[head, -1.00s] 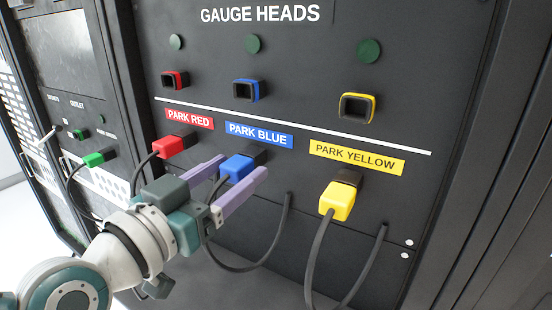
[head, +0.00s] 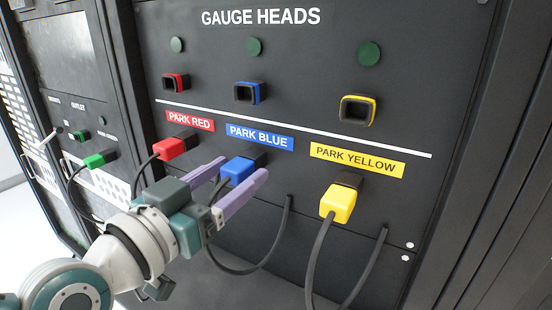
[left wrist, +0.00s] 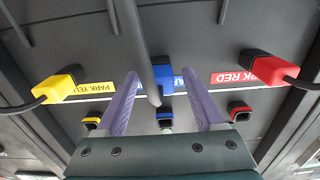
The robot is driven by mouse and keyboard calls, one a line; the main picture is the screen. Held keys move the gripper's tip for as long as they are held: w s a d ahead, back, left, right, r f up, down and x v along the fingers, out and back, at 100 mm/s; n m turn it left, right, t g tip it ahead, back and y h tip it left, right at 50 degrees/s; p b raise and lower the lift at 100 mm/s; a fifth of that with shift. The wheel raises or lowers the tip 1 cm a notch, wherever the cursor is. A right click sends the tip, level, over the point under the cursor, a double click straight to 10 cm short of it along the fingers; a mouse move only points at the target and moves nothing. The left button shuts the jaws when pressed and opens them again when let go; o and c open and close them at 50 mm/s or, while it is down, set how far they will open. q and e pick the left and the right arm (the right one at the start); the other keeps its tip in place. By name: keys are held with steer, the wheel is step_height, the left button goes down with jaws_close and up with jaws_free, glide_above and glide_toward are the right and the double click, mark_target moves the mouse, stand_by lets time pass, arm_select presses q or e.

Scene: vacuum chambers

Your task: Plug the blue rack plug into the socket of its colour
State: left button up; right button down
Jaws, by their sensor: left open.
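The blue plug (head: 237,170) sits in its parking socket under the PARK BLUE label (head: 260,136), with a black cable hanging from it. My left gripper (head: 243,177) is open, its two purple fingers reaching toward the panel on either side of the blue plug. In the left wrist view the blue plug (left wrist: 163,78) shows between the spread fingers, partly hidden by its cable. The blue-rimmed socket (head: 250,92) is above the white line and looks empty; it also shows in the left wrist view (left wrist: 165,119). My right gripper is not in view.
The red plug (head: 172,147) is parked to the left and the yellow plug (head: 338,203) to the right, both with cables. Red (head: 176,82) and yellow (head: 358,110) sockets above look empty. A green plug (head: 98,160) is on the panel farther left.

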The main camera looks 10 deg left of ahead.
mark_target(228, 178)
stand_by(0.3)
arm_select(q)
jaws_close()
stand_by(0.4)
stand_by(0.3)
steer(key=shift+s, duration=0.1)
steer(key=shift+s+a, duration=0.1)
steer(key=shift+s, duration=0.1)
steer(key=shift+p+v, duration=1.3)
steer(key=shift+v, duration=1.4)
